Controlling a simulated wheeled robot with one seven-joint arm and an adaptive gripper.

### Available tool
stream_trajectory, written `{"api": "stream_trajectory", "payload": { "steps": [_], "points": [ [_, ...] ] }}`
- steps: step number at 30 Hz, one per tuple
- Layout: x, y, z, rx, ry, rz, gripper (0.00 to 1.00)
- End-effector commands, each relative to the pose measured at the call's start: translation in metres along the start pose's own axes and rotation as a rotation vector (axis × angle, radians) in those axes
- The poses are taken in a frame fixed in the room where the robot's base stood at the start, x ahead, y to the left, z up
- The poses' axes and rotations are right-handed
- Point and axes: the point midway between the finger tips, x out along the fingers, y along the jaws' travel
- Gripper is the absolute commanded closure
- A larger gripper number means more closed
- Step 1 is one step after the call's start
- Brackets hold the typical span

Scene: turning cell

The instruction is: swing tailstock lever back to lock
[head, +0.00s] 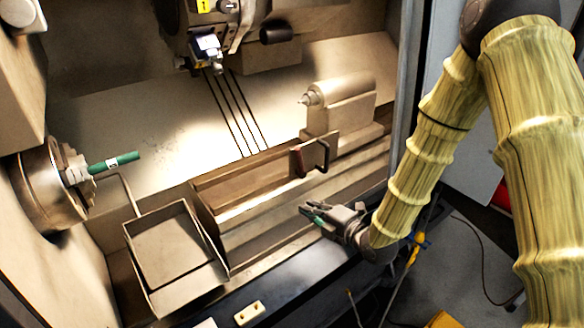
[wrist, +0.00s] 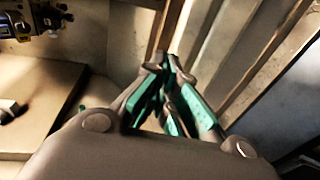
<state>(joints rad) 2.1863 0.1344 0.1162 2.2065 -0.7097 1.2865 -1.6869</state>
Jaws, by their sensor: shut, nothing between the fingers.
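The pale tailstock (head: 342,106) stands on the bed at the right of the machine in the head view, its pointed centre facing left. A dark red grip (head: 298,163) and a black bent handle (head: 323,155) show just in front of its base; I cannot tell for sure which is the tailstock lever. My gripper (head: 307,212) is below and in front of them, apart from both, pointing left. In the wrist view my gripper (wrist: 168,66) is shut and empty, its green-padded fingers converging. Neither handle can be made out in the wrist view.
A chuck (head: 48,185) holding a green bar (head: 114,162) is at the left. A tool turret (head: 210,45) hangs at the back. A grey tray (head: 172,248) stands front left. A low panel (head: 245,185) runs along the bed. A cream block (head: 249,313) lies on the front ledge.

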Motion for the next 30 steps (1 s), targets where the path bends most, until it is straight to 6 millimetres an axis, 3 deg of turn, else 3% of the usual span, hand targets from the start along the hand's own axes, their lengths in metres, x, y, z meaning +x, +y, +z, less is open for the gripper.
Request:
{"api": "stream_trajectory", "payload": {
  "steps": [1, 3, 7, 14, 30],
  "points": [
    [0.004, 0.020, 0.000, -0.071, 0.015, 0.045, 1.00],
    [0.008, 0.039, -0.001, -0.154, 0.031, 0.092, 1.00],
    [0.011, 0.060, -0.002, -0.245, 0.045, 0.144, 1.00],
    [0.027, 0.068, -0.004, -0.269, 0.049, 0.158, 1.00],
    [0.113, 0.082, -0.009, -0.265, 0.048, 0.156, 1.00]
  ]
}}
